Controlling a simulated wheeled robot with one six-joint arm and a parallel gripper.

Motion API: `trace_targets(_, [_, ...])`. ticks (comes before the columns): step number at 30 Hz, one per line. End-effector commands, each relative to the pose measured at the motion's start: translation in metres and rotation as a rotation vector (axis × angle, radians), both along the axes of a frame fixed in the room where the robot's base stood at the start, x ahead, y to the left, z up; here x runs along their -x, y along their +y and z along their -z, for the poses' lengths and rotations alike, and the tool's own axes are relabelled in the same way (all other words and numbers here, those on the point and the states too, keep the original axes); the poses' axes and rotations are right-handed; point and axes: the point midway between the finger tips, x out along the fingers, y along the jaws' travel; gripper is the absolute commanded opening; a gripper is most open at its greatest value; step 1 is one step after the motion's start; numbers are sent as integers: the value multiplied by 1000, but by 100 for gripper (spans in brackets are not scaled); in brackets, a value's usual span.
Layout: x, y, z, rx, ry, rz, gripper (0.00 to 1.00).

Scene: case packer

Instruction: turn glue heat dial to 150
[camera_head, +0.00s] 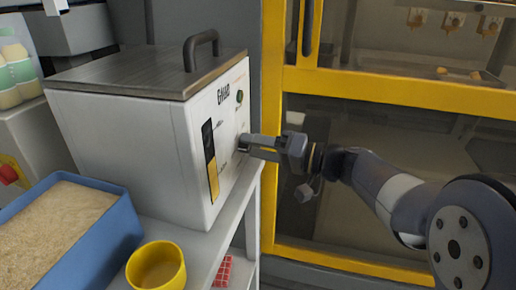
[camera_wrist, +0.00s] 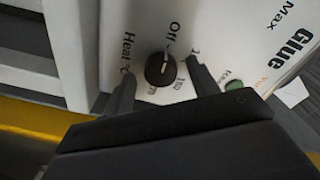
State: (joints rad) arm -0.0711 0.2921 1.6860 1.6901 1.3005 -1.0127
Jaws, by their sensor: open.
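The glue unit (camera_head: 150,125) is a white box with a metal lid, standing on a grey bench in the head view. Its black heat dial (camera_wrist: 160,69) shows in the wrist view, with "Off" beside it, "Heat °C" to its left, and small numbers around it. A short pale mark is on the dial; its exact setting is too small to tell. My gripper (camera_head: 246,146) is at the unit's front face and mostly hides the dial in the head view. Its fingers are open, one on each side of the dial; I cannot tell whether they touch it.
A green button (camera_wrist: 234,85) sits to the right of the dial in the wrist view. A blue bin of pellets (camera_head: 115,236) and a yellow cup (camera_head: 157,268) stand in front of the unit. A yellow-framed machine (camera_head: 390,92) stands behind my arm.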

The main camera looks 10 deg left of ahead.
Motion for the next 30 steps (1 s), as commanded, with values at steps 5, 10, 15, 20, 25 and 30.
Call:
trace_targets(5, [0,0,0,0,0,0,57])
trace_targets(10, [0,0,0,0,0,0,48])
trace_targets(15, [0,0,0,0,0,0,34])
trace_targets(20, [0,0,0,0,0,1,21])
trace_targets(25, [0,0,0,1,1,1,12])
trace_targets(30, [0,0,0,-3,21,1,12])
